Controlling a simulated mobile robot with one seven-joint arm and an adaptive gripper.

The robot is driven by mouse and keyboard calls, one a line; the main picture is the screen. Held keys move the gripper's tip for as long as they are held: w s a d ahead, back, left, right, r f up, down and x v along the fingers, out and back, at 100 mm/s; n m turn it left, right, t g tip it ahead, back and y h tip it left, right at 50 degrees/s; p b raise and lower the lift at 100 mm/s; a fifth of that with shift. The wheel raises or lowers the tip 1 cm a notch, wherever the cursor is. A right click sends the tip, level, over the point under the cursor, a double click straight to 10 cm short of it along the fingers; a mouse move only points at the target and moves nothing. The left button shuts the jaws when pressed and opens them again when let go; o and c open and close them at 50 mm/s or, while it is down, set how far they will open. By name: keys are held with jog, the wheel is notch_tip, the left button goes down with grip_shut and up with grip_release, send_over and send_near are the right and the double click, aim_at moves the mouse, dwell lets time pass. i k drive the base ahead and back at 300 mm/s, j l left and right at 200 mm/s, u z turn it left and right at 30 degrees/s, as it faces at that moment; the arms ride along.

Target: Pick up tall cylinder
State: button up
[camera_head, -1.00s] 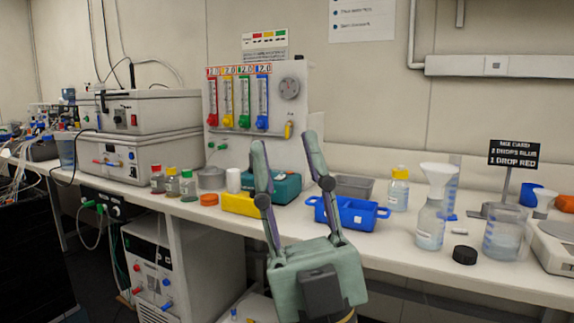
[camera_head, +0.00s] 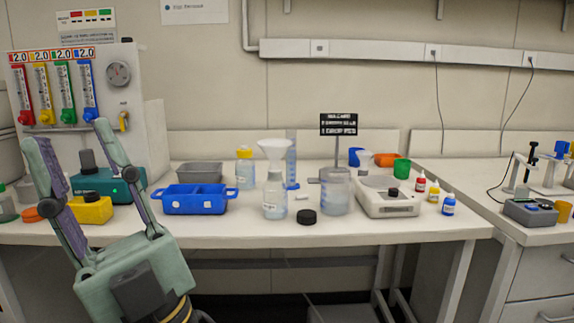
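The tall cylinder (camera_head: 291,165) is a clear, blue-tinted graduated cylinder standing upright on the bench. A bottle (camera_head: 275,198) with a white funnel (camera_head: 274,149) stands in front and to its left, hiding part of its left side. My gripper (camera_head: 68,140) is at the left of the picture, fingers up and spread wide, open and empty. It is well to the left of the cylinder and apart from it.
A blue tray (camera_head: 195,209) and yellow-capped bottle (camera_head: 245,168) stand left of the cylinder. A black cap (camera_head: 306,217), a beaker (camera_head: 336,190), a sign (camera_head: 338,125) and a scale (camera_head: 388,203) are to the right. Bare bench shows along the front edge.

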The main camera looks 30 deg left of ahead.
aim_at(292, 153)
jog(key=i+j+z, duration=0.15)
jog(key=j, duration=0.15)
jog(key=j+z, duration=0.15)
jog(key=i+j+z, duration=0.1)
jog(key=i+j, duration=0.35)
jog(key=j, duration=0.2)
jog(key=i+j+z, duration=0.25)
jog(key=i+j, duration=0.2)
jog(key=j, duration=0.25)
jog(key=i+j, duration=0.1)
jog(key=i+u, duration=0.05)
